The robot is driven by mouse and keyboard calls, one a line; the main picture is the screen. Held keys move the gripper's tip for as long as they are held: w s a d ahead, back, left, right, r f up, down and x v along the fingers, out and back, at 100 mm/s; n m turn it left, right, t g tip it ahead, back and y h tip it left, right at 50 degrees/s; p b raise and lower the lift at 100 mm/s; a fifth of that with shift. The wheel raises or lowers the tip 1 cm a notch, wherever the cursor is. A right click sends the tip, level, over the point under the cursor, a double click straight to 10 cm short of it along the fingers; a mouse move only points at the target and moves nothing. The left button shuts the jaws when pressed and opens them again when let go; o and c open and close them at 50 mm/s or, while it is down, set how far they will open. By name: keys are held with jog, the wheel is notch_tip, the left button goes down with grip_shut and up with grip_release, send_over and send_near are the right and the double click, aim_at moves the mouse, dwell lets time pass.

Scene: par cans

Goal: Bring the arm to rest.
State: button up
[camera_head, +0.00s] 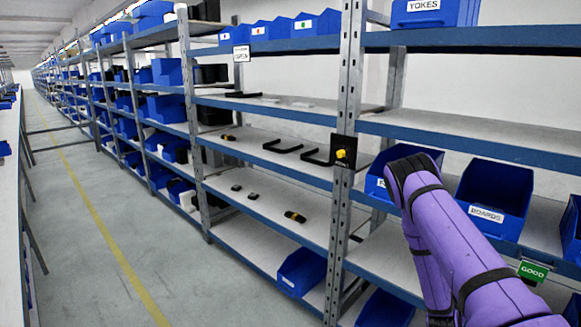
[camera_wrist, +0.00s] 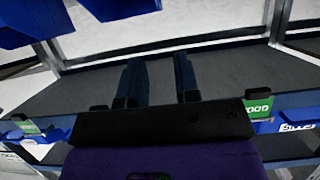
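My purple arm (camera_head: 440,235) reaches up from the lower right of the head view toward the shelving, its far end in front of the blue bins. My gripper is hidden there behind the arm. In the wrist view my gripper (camera_wrist: 158,80) shows two dark blue fingers standing well apart. Nothing is between the fingers. A bare grey shelf surface (camera_wrist: 225,70) lies beyond them; I cannot tell whether the fingers touch it.
A blue bin labelled BOARDS (camera_head: 495,195) stands beside my arm, near a green GOOD tag (camera_head: 533,271). A metal upright (camera_head: 347,120) rises left of the arm. Blue bins (camera_wrist: 120,8) hang into the wrist view's upper left. The aisle floor (camera_head: 110,240) at left is clear.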

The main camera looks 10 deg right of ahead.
jog(key=w+a+r+y, duration=0.2)
jog(key=a+r, duration=0.2)
jog(key=r, duration=0.4)
jog(key=w+a+r+g+y, duration=0.1)
jog(key=w+a+r+y, duration=0.1)
jog(key=a+r, duration=0.45)
jog(key=w+a+r+y, duration=0.1)
jog(key=a+r+y, duration=0.15)
jog(key=r, duration=0.75)
jog(key=s+a+r+n+y, duration=0.2)
jog(key=s+a+r+n, duration=0.15)
jog(key=a+r, duration=0.45)
jog(key=s+a+r+n+y, duration=0.2)
jog(key=s+a+r+n, duration=0.15)
jog(key=s+r, duration=0.9)
jog(key=s+a+r+n+g, duration=0.1)
jog(key=s+a+r, duration=0.1)
jog(key=s, duration=0.7)
jog(key=s+a+r+n+g, duration=0.1)
jog(key=s+r, duration=0.3)
jog(key=s, duration=0.4)
jog(key=shift+s+a+n, duration=0.35)
jog(key=shift+a+n, duration=0.05)
jog(key=shift+a, duration=0.3)
